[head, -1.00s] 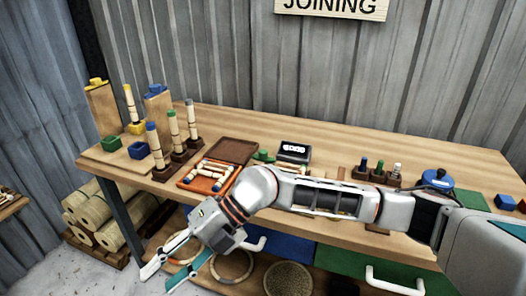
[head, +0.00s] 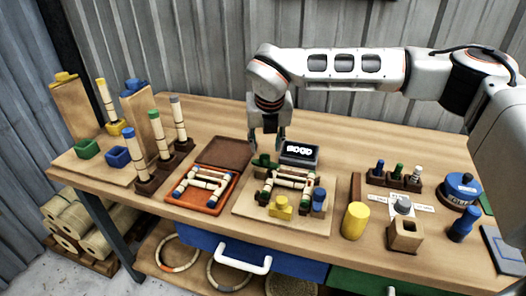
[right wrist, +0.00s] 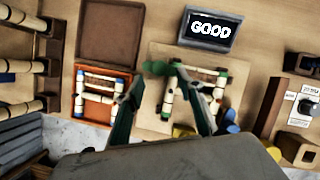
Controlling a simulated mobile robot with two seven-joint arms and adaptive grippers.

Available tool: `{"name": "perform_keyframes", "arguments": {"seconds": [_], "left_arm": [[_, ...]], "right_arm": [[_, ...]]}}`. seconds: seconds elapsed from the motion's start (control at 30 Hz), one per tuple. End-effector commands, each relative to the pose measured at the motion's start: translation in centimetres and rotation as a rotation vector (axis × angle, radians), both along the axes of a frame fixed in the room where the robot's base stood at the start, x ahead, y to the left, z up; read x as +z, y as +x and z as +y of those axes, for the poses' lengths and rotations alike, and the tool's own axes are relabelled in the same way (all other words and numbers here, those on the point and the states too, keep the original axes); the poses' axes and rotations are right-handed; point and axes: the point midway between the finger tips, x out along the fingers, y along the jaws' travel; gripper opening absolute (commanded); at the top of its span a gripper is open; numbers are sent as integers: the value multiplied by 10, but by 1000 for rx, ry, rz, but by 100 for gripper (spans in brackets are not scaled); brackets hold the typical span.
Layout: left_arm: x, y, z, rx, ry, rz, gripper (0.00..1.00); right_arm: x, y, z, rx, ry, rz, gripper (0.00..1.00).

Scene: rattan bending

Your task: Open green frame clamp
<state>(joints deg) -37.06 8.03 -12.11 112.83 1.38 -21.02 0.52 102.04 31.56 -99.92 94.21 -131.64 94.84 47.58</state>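The green frame clamp (head: 264,161) stands at the back left corner of a small rattan frame (head: 289,180) on a pale wooden board (head: 247,204). A yellow clamp (head: 281,207) and a blue clamp (head: 318,200) sit at the frame's front and right. My right gripper (head: 267,140) points down just above and behind the green clamp, with its fingers apart and nothing between them. In the right wrist view the green clamp (right wrist: 155,68) shows near the fingertips of the open gripper (right wrist: 158,82); I cannot tell if they touch. My left gripper is out of view.
A black "GOOD" display (head: 300,153) stands close behind the frame. An orange tray (head: 204,204) with rattan pieces lies to the left, beside upright rattan posts (head: 156,130). A yellow cylinder (head: 355,220) and a blue glue pot (head: 461,188) stand to the right.

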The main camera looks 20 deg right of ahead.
Motion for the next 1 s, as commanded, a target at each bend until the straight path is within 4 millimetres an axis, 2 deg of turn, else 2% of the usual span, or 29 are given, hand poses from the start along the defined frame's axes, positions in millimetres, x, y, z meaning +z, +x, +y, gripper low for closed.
{"name": "perform_keyframes", "arguments": {"seconds": [0.17,0.4,0.77,0.9,0.93,1.0], "left_arm": [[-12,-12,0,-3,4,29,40],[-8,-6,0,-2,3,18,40],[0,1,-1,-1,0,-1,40],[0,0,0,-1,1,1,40],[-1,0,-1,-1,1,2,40],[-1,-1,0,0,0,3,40]], "right_arm": [[-28,10,-2,0,0,5,37],[-53,21,-4,1,1,3,37],[-58,23,-4,2,2,2,37],[-58,23,-4,2,2,2,3],[-58,23,-4,2,2,2,0],[-58,23,-4,2,2,2,0]]}}
